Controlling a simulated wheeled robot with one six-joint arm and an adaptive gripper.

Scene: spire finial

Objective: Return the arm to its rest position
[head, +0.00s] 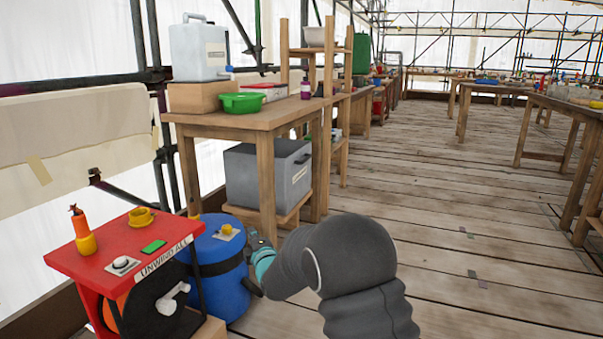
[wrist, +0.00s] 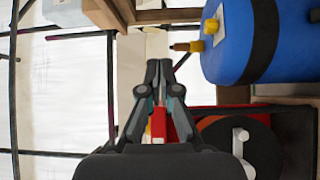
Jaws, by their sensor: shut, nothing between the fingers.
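My gripper (wrist: 159,68) shows in the wrist view with its two dark fingers together at the tips and nothing held. In the head view my arm reaches in from the lower right, and its teal-banded wrist end (head: 262,262) is in front of the right side of a blue drum (head: 218,285). My arm hides most of the gripper there. In the wrist view, which looks turned on its side, the blue drum (wrist: 240,40) lies to the right of the fingers. Red surfaces show behind and between the fingers.
A red reel stand (head: 115,250) marked "UNWIND ALL" stands left of the drum, with an orange-yellow bottle (head: 83,235) and a yellow cap on top. A wooden bench (head: 255,118) stands behind. Open plank floor (head: 450,220) lies to the right.

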